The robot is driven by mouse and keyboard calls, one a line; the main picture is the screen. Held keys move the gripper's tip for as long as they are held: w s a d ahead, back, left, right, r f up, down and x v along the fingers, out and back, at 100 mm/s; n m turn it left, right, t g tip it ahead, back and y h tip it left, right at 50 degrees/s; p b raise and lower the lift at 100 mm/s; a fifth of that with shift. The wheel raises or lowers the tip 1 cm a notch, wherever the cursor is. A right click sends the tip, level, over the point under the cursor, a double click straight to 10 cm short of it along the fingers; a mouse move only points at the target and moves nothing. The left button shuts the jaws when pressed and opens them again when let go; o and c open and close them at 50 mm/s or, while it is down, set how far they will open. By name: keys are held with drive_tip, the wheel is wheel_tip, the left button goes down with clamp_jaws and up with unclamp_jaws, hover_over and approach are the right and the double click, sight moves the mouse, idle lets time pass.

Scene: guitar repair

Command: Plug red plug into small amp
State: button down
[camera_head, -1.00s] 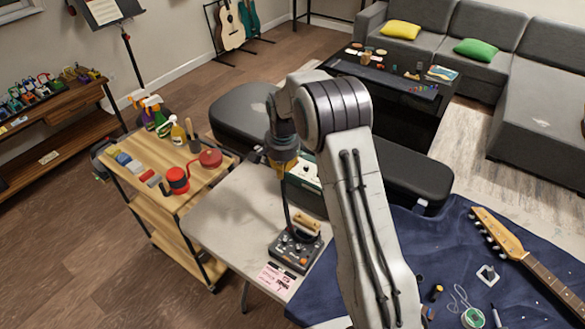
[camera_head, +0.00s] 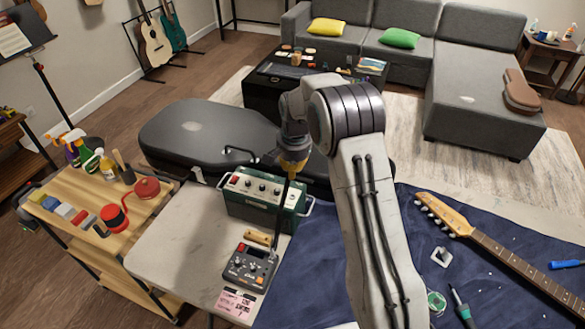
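My gripper (camera_head: 289,172) points down just right of the amp's panel, seen from behind my arm. Its fingertips are too small and dark to tell whether they are open or shut. A thin dark cable-like strand (camera_head: 280,212) runs from the gripper down toward the dark pedal (camera_head: 250,267), passing in front of the amp. I cannot make out a red plug; the gripper and arm may hide it.
A wooden cart (camera_head: 82,196) with bottles and red round items stands left. A black guitar case (camera_head: 205,135) lies behind the amp. A blue cloth (camera_head: 400,290) with a guitar neck (camera_head: 510,262) covers the right side. A pink paper (camera_head: 237,304) lies before the pedal.

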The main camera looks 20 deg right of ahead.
sight(292, 195)
drive_tip(key=shift+f+b, duration=0.35)
drive_tip(key=shift+f, duration=1.65)
wheel_tip(292, 195, down, 2)
drive_tip(key=b, duration=0.3)
drive_tip(key=shift+f, duration=0.15)
drive_tip(key=shift+f+b, duration=1.2)
drive_tip(key=shift+b, duration=0.05)
idle(0.9)
drive_tip(key=shift+r, duration=0.1)
drive_tip(key=c, duration=0.8)
unclamp_jaws()
drive_tip(key=shift+r, duration=0.1)
